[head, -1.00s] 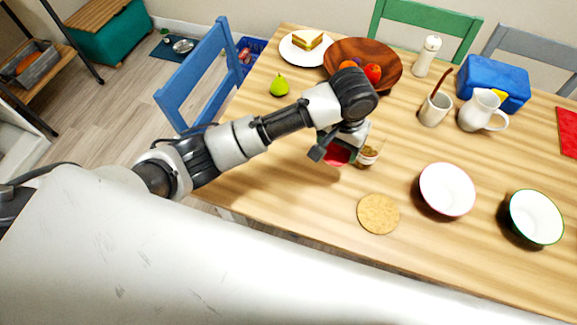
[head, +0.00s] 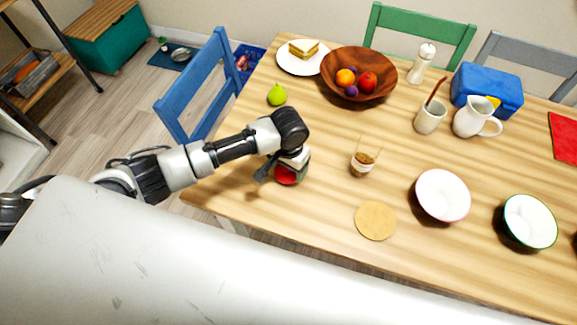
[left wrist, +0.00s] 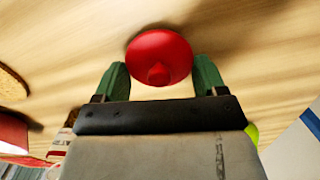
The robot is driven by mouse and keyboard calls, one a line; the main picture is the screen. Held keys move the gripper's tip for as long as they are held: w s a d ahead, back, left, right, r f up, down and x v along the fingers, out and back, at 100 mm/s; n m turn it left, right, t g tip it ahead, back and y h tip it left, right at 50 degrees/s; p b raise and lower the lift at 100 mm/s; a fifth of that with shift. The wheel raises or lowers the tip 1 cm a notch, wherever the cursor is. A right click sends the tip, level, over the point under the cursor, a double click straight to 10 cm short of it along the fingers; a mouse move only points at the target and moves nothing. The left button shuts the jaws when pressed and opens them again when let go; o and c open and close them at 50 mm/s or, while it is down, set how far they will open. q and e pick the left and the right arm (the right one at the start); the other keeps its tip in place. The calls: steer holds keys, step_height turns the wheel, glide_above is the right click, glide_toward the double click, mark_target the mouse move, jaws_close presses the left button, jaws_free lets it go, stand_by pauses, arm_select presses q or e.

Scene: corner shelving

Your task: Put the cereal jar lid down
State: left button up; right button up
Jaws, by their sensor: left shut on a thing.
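The cereal jar lid (head: 287,176) is red and round, with a small knob that shows in the left wrist view (left wrist: 158,75). My left gripper (head: 284,168) is shut on it near the table's left front part; its green fingers (left wrist: 161,70) stand on either side of the lid. A shadow lies beside it on the wood; I cannot tell whether the lid touches the table. The glass cereal jar (head: 362,164) stands uncovered to the right, with brown contents low in it. My right gripper is not in view.
The wooden table (head: 320,215) is bare around the lid. A cork mat (head: 376,221), a pink-rimmed bowl (head: 443,194) and a green-rimmed bowl (head: 530,221) lie right. A blue chair (head: 190,90) stands left.

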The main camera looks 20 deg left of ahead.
arm_select(q)
steer(key=shift+f, duration=0.55)
steer(key=o, duration=0.9)
steer(key=shift+f, duration=0.1)
step_height(320, 180, up, 12)
